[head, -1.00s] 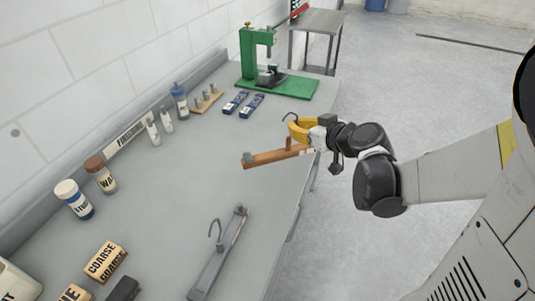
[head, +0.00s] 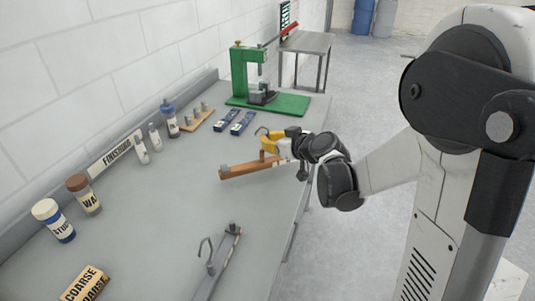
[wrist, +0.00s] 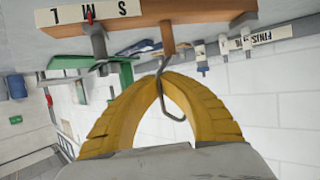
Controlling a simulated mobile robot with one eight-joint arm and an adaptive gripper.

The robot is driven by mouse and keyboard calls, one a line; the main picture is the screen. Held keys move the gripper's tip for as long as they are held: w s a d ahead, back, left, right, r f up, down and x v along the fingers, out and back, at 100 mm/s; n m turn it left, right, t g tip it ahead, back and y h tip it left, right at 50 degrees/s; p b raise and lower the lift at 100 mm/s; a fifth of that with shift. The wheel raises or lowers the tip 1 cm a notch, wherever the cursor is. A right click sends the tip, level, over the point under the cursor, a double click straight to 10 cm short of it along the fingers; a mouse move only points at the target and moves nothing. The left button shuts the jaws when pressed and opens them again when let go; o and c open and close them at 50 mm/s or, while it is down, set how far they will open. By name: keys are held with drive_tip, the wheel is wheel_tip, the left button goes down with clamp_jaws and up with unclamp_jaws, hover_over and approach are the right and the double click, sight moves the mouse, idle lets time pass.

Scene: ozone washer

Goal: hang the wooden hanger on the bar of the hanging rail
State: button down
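The wooden hanger (head: 240,171) is a brown bar with a thin grey hook. My gripper (head: 268,143) has yellow fingers and holds it above the right edge of the workbench. In the wrist view, my gripper's fingers (wrist: 160,84) meet on the hanger's neck, below its wooden bar (wrist: 180,12). The hook hangs free between the fingers in that view. The bar carries a white strip lettered S, M, L (wrist: 88,13). I cannot make out the hanging rail in either view.
The grey workbench (head: 165,215) is clear in the middle. A green press (head: 240,75) stands at its far end, with blue boxes (head: 243,122) nearby. Jars (head: 52,220) and bottles (head: 155,137) line the wall. A COARSE block (head: 86,284) lies at the front left.

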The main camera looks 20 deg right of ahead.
sight(268, 159)
drive_tip(key=shift+f+b, duration=1)
drive_tip(key=shift+f, duration=0.95)
drive_tip(key=shift+f, duration=0.1)
drive_tip(key=shift+f, duration=0.15)
drive_tip(key=c, duration=1.6)
unclamp_jaws()
drive_tip(key=shift+r, duration=0.2)
